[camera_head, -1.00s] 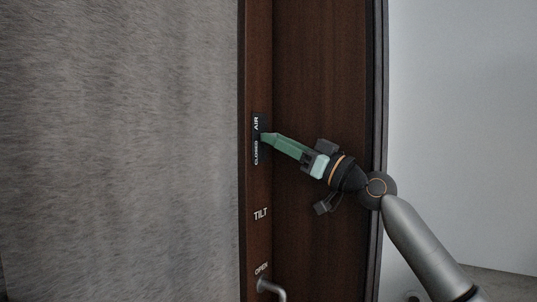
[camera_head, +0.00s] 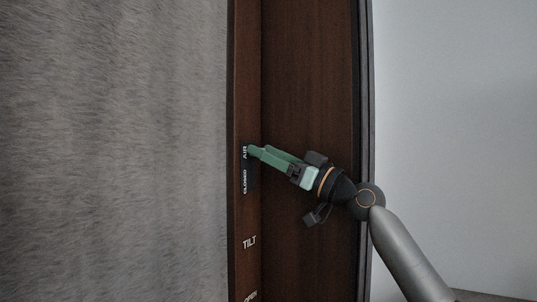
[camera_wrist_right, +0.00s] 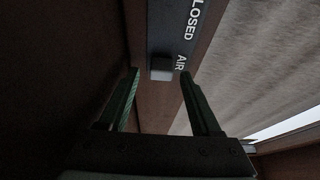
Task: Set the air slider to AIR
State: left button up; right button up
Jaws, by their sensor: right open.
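The air slider is a dark plate (camera_head: 244,178) on the wooden frame, with AIR at its upper end and CLOSED below. In the right wrist view its small light-grey knob (camera_wrist_right: 162,69) sits at the AIR end of the plate, beside the word AIR. My right gripper (camera_head: 252,151) reaches in from the right with its green fingertips at the AIR label. In the right wrist view the gripper (camera_wrist_right: 159,74) is open, with one finger on each side of the knob. Gaps show between knob and fingers. The knob is hidden in the head view. My left gripper is not in view.
Below the plate are the TILT label (camera_head: 249,242) and the OPEN label (camera_head: 251,295). Grey textured fabric (camera_head: 115,150) fills the left. A brown wooden panel (camera_head: 305,90) lies behind my gripper, and a pale wall (camera_head: 460,130) stands at right.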

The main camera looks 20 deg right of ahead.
jog(key=shift+f, duration=0.1)
jog(key=b+v, duration=0.5)
jog(key=v, duration=0.7)
jog(key=shift+s, duration=0.25)
jog(key=shift+d, duration=0.15)
